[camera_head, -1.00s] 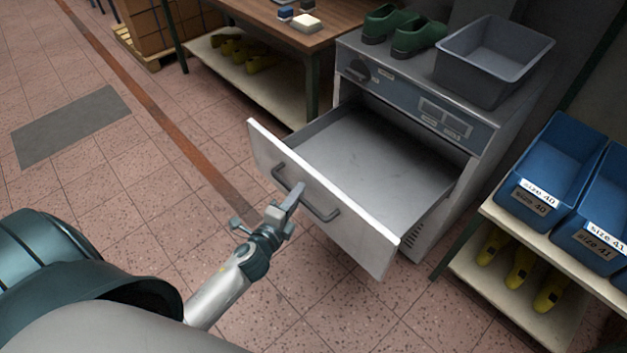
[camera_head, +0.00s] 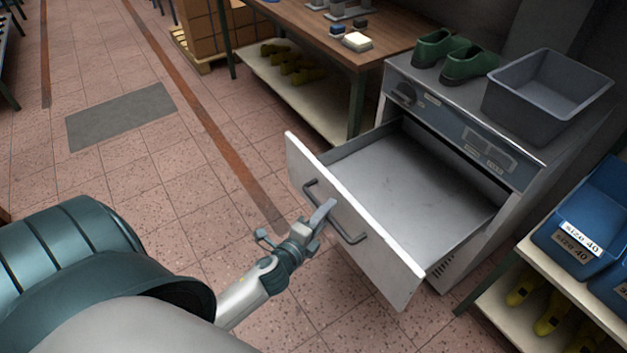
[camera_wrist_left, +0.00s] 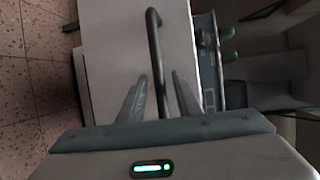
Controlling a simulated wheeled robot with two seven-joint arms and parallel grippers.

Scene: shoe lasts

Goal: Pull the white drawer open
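The white drawer (camera_head: 355,225) is pulled far out of the grey cabinet (camera_head: 470,225), and its grey inside is empty. A dark bar handle (camera_head: 350,236) runs across its front. My left gripper (camera_head: 319,216) is at this handle, in front of the drawer. In the left wrist view, the fingers stand apart, one each side of the handle (camera_wrist_left: 153,40), with gaps beside the bar. The white drawer front (camera_wrist_left: 110,60) lies behind them. Whether a finger touches the bar is unclear. My right gripper is not in view.
Green shoes (camera_head: 455,58) and a grey bin (camera_head: 545,100) stand on the cabinet. A wooden table (camera_head: 375,28) is behind left. A shelf (camera_head: 530,300) with blue bins (camera_head: 585,240) is at the right. Tiled floor left of the drawer is clear.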

